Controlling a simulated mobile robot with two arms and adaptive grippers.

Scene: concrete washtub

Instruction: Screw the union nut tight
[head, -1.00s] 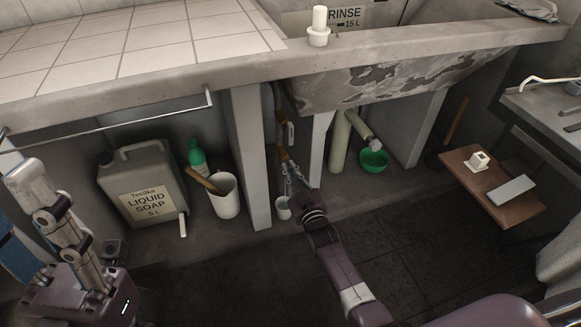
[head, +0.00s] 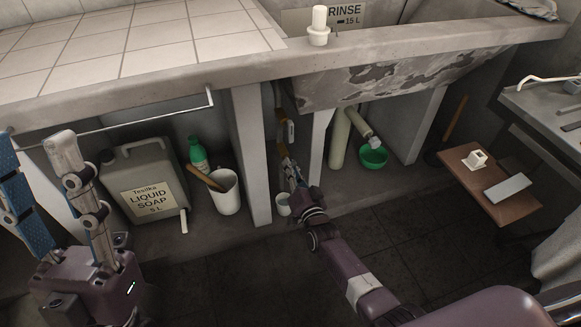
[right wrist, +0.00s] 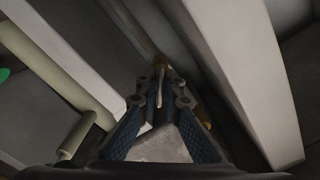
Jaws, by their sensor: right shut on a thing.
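Under the sink, a dark upright pipe with brass-coloured parts (head: 281,150) runs down between the concrete supports. My right gripper (head: 290,165) reaches up to it from below and in front. In the right wrist view its fingers (right wrist: 161,84) come together on something at the pipe, just under a brass-coloured part (right wrist: 160,64). This is where the union nut sits; the fingers hide most of it, so its threads and seating cannot be seen. My left gripper (head: 35,142) points up at the left, close to the camera, with its fingers wide apart and empty.
Concrete supports (head: 249,150) (head: 316,150) stand close on both sides of the pipe. A small light cup (head: 283,204) is on the floor below it. The front floor is clear.

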